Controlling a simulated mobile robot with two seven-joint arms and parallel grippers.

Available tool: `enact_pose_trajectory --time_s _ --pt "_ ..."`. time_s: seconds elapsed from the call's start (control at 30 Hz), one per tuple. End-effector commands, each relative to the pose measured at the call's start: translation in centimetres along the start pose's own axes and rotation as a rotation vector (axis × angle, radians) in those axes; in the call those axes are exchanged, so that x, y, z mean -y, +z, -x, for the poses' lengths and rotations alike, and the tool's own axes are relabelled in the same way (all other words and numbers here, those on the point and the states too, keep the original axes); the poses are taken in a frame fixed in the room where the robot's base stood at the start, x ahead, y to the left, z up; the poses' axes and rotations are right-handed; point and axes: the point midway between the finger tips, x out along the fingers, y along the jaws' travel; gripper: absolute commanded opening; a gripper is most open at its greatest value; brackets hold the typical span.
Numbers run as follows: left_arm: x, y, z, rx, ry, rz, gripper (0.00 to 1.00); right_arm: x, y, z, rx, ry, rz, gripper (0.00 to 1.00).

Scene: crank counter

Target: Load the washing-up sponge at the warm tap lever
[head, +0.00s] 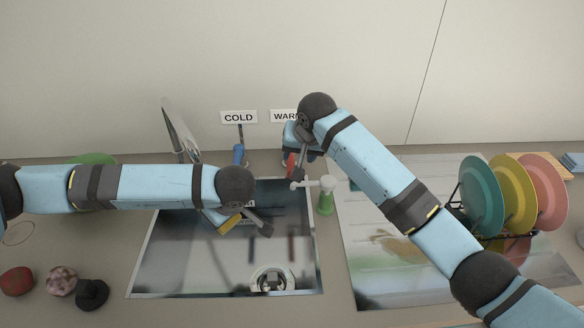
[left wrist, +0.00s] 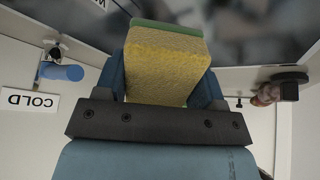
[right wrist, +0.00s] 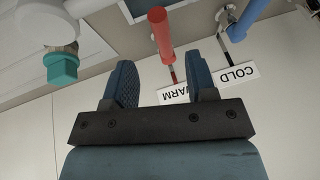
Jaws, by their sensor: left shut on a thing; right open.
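The sponge (left wrist: 165,65), yellow with a green layer, is held between the fingers of my left gripper (left wrist: 165,88). In the head view the yellow sponge (head: 230,223) shows partly behind my left arm, above the sink. The red warm tap lever (right wrist: 161,34) is on the wall by the WARM sign (right wrist: 176,94). My right gripper (right wrist: 162,78) is open and empty, with the lever just ahead of its fingertips, roughly in line with the gap. In the head view the lever (head: 290,163) is partly hidden by my right gripper (head: 297,158).
The blue cold lever (head: 239,154) stands left of the warm one, under the COLD sign (head: 238,117). A white spout-like fitting (head: 312,184) and a green piece (head: 326,203) are close to my right gripper. A plate rack (head: 462,212) stands right; dark and red round objects lie left.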

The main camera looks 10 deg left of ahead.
Motion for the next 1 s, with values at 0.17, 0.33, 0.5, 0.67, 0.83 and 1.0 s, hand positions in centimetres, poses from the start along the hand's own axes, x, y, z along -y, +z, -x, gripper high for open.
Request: enact_pose_trajectory --time_s 0.17,0.33,0.5,0.67,0.83,1.0 --pt "0.0 0.0 0.0 0.000 0.000 0.000 0.44 0.0 0.0 -3.8 0.002 0.002 -0.002 0.52" --pt "0.0 0.0 0.0 0.000 0.000 0.000 0.44 -0.1 0.0 -6.7 0.002 0.002 -0.002 0.52" --pt "0.0 0.0 0.0 0.000 0.000 0.000 0.44 0.0 0.0 -8.4 0.001 -0.001 -0.001 0.52" --pt "0.0 0.0 0.0 0.000 0.000 0.000 0.44 0.0 0.0 -8.8 0.000 -0.001 0.000 0.52" --pt "0.0 0.0 0.0 0.000 0.000 0.000 0.44 0.0 0.0 -8.8 -0.001 -0.001 -0.001 0.52" --pt "0.0 0.0 0.0 0.000 0.000 0.000 0.44 0.0 0.0 -8.8 -0.001 -0.001 -0.001 0.19"
